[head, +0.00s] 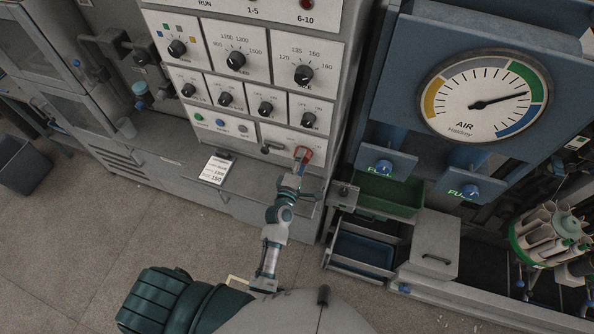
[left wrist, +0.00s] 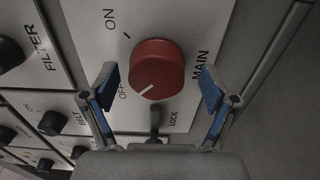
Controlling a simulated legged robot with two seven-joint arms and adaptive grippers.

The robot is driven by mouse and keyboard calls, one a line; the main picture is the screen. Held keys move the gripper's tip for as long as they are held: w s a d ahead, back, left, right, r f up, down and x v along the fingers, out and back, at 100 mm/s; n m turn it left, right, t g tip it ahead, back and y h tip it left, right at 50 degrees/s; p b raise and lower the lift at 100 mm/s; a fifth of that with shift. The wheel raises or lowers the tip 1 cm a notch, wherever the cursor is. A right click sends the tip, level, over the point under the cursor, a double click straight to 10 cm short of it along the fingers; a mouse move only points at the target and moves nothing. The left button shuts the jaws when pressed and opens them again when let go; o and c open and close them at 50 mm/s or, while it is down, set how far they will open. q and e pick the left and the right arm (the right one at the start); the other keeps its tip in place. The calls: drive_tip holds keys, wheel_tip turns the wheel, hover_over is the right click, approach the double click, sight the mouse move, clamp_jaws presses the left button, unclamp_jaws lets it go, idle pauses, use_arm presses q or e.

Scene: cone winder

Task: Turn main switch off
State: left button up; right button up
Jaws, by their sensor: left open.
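The main switch is a red round knob (left wrist: 157,68) on a pale panel (left wrist: 75,30), marked MAIN, ON and OFF. Its white line points down-left, close to the OFF label (left wrist: 123,91). In the head view the red knob (head: 302,155) is at the lower right of the control panel. My left gripper (head: 294,180) is right in front of it. In the left wrist view its blue-padded fingers are open, one on each side of the knob, with gaps visible. A small lever (left wrist: 155,123) marked LOCK is below the knob. My right gripper is not in view.
Several black dials (head: 237,62) fill the panel above and left of the switch. A white card (head: 216,169) lies on the ledge. An air gauge (head: 485,94) and a green tray (head: 390,194) are to the right. The floor at lower left is clear.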

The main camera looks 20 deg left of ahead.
use_arm(q)
drive_tip(key=s, duration=1.1)
drive_tip(key=shift+a, duration=0.2)
